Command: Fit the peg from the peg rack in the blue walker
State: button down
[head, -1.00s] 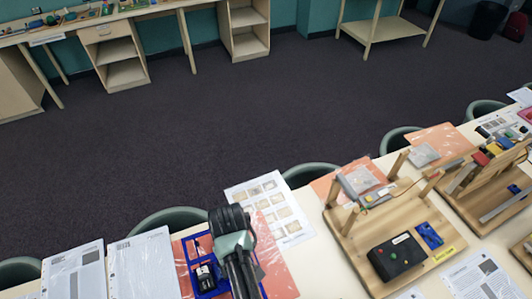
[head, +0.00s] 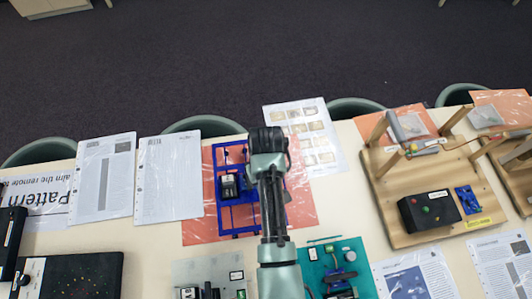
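A blue frame (head: 222,217), which looks like the blue walker, lies on an orange sheet on the table, with a dark device on it. My arm reaches over its right side and hides part of it. My gripper (head: 266,138) is the dark end of the arm, above the frame's far right edge as seen from above. Its fingers are not distinct, so I cannot tell whether it is open, shut or holding anything. I cannot make out a peg or a peg rack for certain.
A wooden stand (head: 408,241) with upright posts and a black box (head: 429,211) stands to the right. Paper sheets (head: 170,180) lie to the left. Small parts on a teal mat (head: 320,252) lie close to my arm. Green chairs (head: 203,126) line the far edge, with open floor beyond.

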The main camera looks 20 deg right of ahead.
jog(key=shift+f, duration=1.3)
dwell(2.4)
jog(key=c, duration=0.6)
grip_release()
jog(key=shift+r+p, duration=0.15)
jog(key=shift+p, duration=0.2)
jog(key=shift+r+p, duration=2.5)
jog(key=shift+r, duration=0.05)
jog(key=shift+r+p, duration=0.55)
jog(key=shift+r, duration=0.55)
